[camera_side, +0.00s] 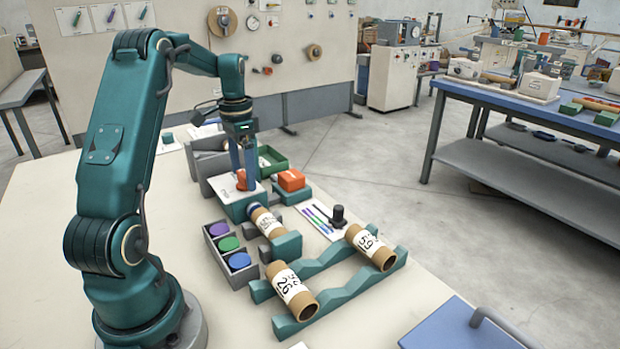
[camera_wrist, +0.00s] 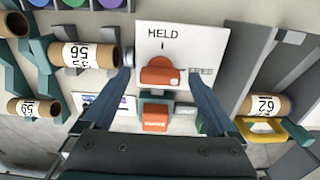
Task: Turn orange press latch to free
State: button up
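The orange press latch (camera_wrist: 160,76) sits on a white plate (camera_wrist: 205,40) marked HELD, with a short dark mark under the word. It shows small in the side view (camera_side: 241,181), partly behind my gripper. My gripper (camera_side: 243,172) points down over the plate. In the wrist view its two blue-grey fingers (camera_wrist: 160,82) are spread wide, one on each side of the latch, with a visible gap on both sides. I cannot tell how high the fingertips are above the plate.
A separate orange block (camera_side: 291,180) sits on a teal base beside the plate. A cardboard tube (camera_wrist: 85,56) marked 56 lies close to the left finger. Tubes 26 (camera_side: 291,290) and 59 (camera_side: 370,247) lie on teal racks. A tray (camera_side: 230,258) holds coloured discs.

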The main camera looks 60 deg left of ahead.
aim_at(243, 173)
jog(key=shift+r, duration=2.6)
